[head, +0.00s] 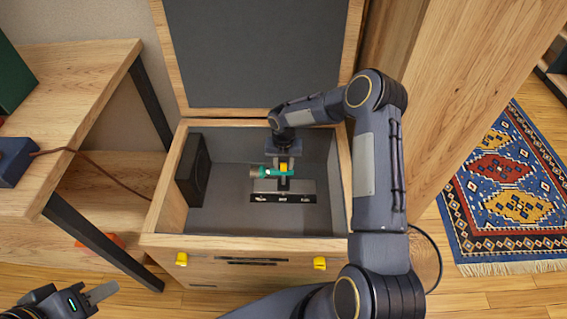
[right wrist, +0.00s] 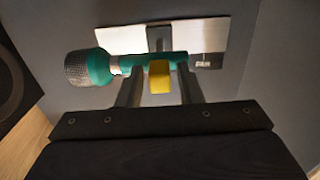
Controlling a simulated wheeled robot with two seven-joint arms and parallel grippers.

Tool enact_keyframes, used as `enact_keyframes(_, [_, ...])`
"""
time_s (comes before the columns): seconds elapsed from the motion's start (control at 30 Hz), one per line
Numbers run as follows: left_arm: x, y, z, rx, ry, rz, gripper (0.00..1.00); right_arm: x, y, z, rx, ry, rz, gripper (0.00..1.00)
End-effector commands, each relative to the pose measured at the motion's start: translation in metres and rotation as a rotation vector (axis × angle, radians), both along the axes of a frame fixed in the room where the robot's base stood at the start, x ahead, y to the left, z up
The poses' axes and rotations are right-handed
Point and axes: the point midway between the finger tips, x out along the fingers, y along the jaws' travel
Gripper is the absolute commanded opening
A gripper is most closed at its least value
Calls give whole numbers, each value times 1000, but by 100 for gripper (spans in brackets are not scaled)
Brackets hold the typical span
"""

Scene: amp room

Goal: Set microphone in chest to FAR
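The chest lid (head: 255,50) stands raised behind. A black speaker (head: 193,170) is at the chest's left inner wall. A wooden table (head: 75,85) with a cable stands left, a wooden panel (head: 480,80) right. A patterned rug (head: 505,195) lies far right.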

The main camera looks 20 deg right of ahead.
Motion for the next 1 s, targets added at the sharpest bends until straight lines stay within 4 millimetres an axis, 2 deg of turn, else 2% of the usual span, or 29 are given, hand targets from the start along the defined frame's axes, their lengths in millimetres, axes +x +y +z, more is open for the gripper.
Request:
enact_keyframes(0.03, [0,0,0,0,0,0,36,0,0,0,0,0,0,26])
enact_keyframes(0.23, [0,0,0,0,0,0,36,0,0,0,0,0,0,0])
enact_keyframes(0.5, [0,0,2,0,0,0,36,-2,-4,1,0,1,-2,0])
enact_keyframes(0.8, [0,0,17,0,0,0,36,-30,-61,3,0,2,-5,0])
enact_keyframes(1.0, [0,0,19,0,0,0,36,-37,-76,1,0,1,-1,0])
